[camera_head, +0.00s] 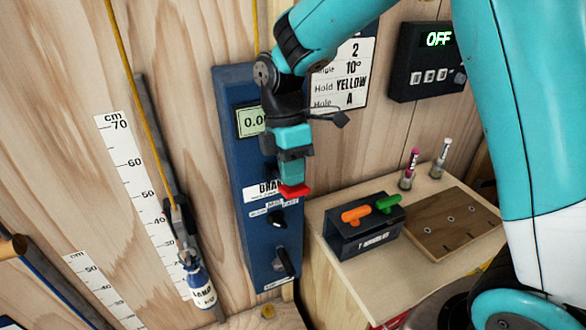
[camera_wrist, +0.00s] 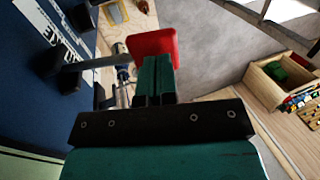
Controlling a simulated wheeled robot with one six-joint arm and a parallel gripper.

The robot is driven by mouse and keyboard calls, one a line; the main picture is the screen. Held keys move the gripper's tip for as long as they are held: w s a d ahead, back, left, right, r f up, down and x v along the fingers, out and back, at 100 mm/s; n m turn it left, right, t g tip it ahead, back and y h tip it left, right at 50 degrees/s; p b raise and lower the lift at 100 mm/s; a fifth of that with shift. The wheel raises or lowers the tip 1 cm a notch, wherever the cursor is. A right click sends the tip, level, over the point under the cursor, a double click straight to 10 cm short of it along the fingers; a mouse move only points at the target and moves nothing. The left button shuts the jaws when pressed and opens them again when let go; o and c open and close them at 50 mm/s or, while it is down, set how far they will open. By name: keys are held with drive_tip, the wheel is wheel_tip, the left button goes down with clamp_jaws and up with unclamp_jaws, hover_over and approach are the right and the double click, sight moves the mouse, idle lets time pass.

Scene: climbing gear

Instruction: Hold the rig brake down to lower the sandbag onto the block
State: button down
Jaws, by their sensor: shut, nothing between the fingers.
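The blue rig panel (camera_head: 232,130) has a red brake lever pad (camera_head: 295,191) beside a partly hidden label. My gripper (camera_head: 291,182) is shut and empty, pointing down with its tips at the pad; I cannot tell whether they press it. The red pad (camera_wrist: 153,44) also shows in the wrist view, just beyond the closed fingertips (camera_wrist: 155,62). A blue and white bag (camera_head: 201,289), seemingly the sandbag, hangs beside the cm scale, below the yellow rope (camera_head: 143,95).
Two black controls (camera_head: 284,263) sit lower on the panel. A dark holder (camera_head: 362,228) with orange and green T handles stands on a wooden bench to the right, beside a brown board (camera_head: 450,220). A black box (camera_head: 428,60) on the wall reads OFF.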

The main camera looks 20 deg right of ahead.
drive_tip(key=shift+s+f, duration=0.1)
drive_tip(key=shift+f, duration=0.2)
